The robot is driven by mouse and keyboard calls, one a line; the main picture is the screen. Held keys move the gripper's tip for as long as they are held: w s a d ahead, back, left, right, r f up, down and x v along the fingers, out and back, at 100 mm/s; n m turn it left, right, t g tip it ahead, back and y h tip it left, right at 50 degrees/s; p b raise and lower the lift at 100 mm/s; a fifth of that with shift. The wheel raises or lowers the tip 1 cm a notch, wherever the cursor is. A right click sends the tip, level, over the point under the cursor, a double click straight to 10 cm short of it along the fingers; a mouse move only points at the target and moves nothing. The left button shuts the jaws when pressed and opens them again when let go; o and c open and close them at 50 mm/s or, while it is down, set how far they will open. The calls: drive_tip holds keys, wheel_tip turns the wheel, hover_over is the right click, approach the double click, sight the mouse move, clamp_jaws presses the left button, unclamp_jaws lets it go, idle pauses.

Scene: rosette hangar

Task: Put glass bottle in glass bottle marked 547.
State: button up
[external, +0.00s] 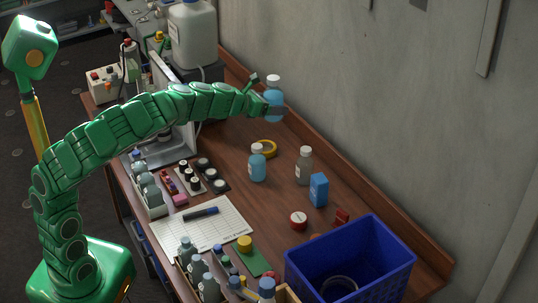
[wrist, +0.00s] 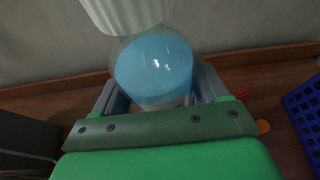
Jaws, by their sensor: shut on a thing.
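My gripper (external: 270,108) is shut on a glass bottle (external: 274,94) with blue liquid and a white cap. It holds the bottle roughly upright above the back of the bench, near the wall. In the wrist view the bottle's blue body (wrist: 152,66) sits between the two fingers (wrist: 158,92), its white ribbed cap (wrist: 125,12) at the top. A second blue bottle (external: 257,165) with a white cap stands on the bench, and a greyish bottle (external: 304,168) stands to its right. I cannot read the number 547 on any bottle.
A blue crate (external: 350,240) stands at the front right. Small bottles fill racks at the left (external: 150,195) and front (external: 205,280). A wall (external: 400,110) runs behind.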

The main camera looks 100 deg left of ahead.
drive_tip(key=n, duration=0.1)
drive_tip(key=s+g+y, duration=0.1)
drive_tip(key=s+a+n+g, duration=0.1)
drive_tip(key=shift+s+r+n+y, duration=0.1)
drive_tip(key=shift+r+n+y, duration=0.2)
drive_tip(key=shift+y, duration=0.1)
drive_tip(key=s+d+n+g+y, duration=0.1)
drive_tip(key=s+d+n+g, duration=0.1)
drive_tip(key=s+n+g, duration=0.4)
drive_tip(key=s+d+n+g+y, duration=0.1)
drive_tip(key=s+d+n+g, duration=0.2)
drive_tip(key=s+g, duration=0.35)
drive_tip(key=t, duration=0.2)
hover_over(257, 146)
drive_tip(key=shift+g, duration=0.25)
drive_tip(key=shift+s+f, duration=0.1)
drive_tip(key=shift+f, duration=7.7)
drive_tip(key=shift+a+f, duration=0.1)
drive_tip(key=shift+f, duration=1.55)
drive_tip(key=shift+h, duration=0.3)
